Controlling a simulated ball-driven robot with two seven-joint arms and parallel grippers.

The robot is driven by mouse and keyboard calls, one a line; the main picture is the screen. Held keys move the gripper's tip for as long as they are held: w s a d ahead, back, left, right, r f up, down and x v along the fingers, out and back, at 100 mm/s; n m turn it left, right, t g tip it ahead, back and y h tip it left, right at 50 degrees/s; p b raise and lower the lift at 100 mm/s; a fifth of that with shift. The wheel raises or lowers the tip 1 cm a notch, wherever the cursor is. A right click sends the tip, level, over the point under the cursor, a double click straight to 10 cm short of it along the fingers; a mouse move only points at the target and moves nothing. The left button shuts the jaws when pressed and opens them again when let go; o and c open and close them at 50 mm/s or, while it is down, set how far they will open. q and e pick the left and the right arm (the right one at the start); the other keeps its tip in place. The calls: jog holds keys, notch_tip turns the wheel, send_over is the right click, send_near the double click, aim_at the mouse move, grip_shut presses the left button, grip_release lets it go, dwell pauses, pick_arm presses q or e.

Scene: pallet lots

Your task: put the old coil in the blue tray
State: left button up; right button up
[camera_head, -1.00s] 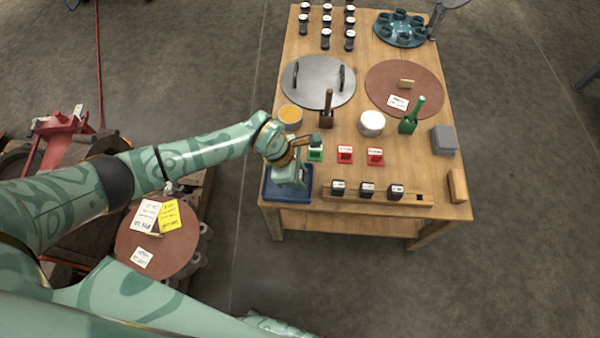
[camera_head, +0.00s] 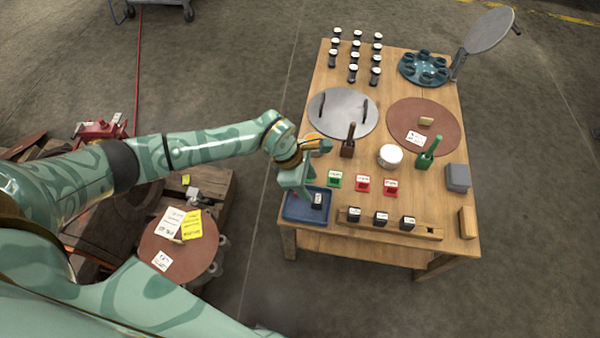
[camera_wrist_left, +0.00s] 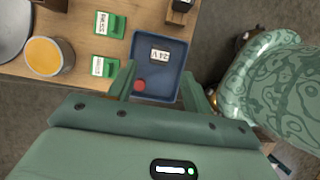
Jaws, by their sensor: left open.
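The blue tray (camera_head: 290,214) sits at the table's near left corner. A small dark block with a white label (camera_head: 317,201), which looks like the old coil, is in it. In the left wrist view the label reads 24 V (camera_wrist_left: 160,55), inside the tray (camera_wrist_left: 176,43), with a small red round spot (camera_wrist_left: 139,85) nearer my fingers. My left gripper (camera_head: 304,193) is over the tray, pointing down. In the left wrist view its fingers (camera_wrist_left: 158,76) are apart, with nothing seen clamped between them. My right gripper is not in view.
A wooden rack (camera_head: 430,232) holding several dark labelled blocks stands right of the tray. Green (camera_head: 334,180) and red (camera_head: 363,184) labelled holders are behind it. An orange-topped cup (camera_wrist_left: 45,56), a white jar (camera_head: 390,156) and a grey disc (camera_head: 340,108) stand farther back.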

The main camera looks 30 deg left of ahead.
pick_arm(q)
jog(key=v, duration=0.3)
jog(key=shift+r+p, duration=0.1)
jog(key=shift+p, duration=0.3)
